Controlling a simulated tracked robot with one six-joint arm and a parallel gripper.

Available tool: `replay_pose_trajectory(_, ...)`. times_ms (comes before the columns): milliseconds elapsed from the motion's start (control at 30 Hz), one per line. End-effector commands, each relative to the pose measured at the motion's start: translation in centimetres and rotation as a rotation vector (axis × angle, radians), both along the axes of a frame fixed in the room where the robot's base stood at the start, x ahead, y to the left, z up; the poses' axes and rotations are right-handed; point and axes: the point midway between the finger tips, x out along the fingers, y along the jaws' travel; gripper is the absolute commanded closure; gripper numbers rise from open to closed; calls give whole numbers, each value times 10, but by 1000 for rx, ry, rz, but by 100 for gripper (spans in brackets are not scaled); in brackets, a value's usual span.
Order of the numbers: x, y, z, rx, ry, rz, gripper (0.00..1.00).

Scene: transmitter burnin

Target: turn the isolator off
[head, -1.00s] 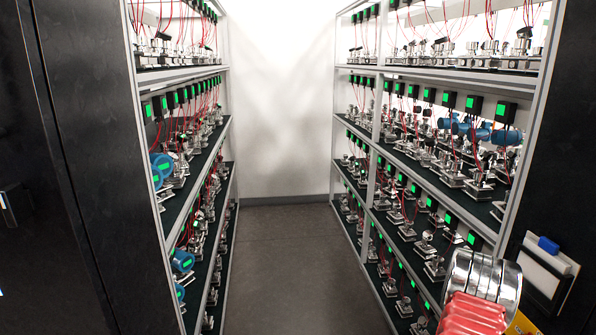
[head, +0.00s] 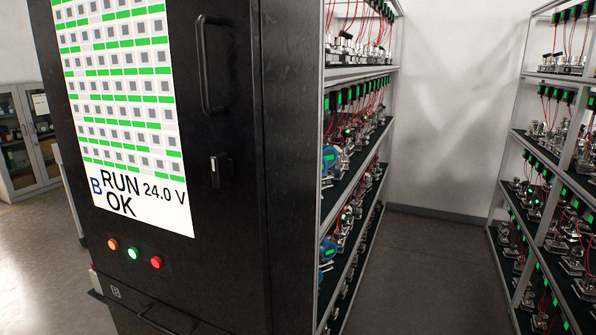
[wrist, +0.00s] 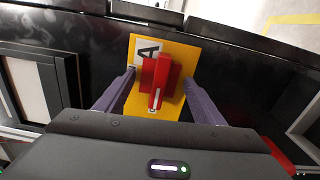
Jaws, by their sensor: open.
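The isolator is a red rotary handle (wrist: 158,80) on a yellow plate (wrist: 183,58) in the wrist view. A white label with the letter A (wrist: 147,50) is on the plate. The handle lies roughly up and down in the picture, with a white line towards its lower end. My gripper (wrist: 160,78) is open, with one purple-grey finger on each side of the handle. Gaps show between the fingers and the handle. The gripper body hides the plate's lower edge. Neither the isolator nor my gripper shows in the head view.
In the head view a black cabinet marked B (head: 230,225) stands at left, its screen (head: 135,200) reading RUN OK 24.0 V. Racks of transmitters (head: 350,150) line an aisle (head: 430,260) with clear floor. A black-framed pale panel (wrist: 28,85) is left of the isolator.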

Motion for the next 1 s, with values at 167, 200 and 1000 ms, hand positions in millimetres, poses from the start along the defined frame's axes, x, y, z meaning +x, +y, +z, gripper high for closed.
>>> replay_pose_trajectory(167, 0, 1, 0, 0, 0, 0, 38)
replay_pose_trajectory(200, 1, 2, 0, 0, 0, 0, 38)
replay_pose_trajectory(1000, 19, 42, 0, 0, 0, 1, 38)
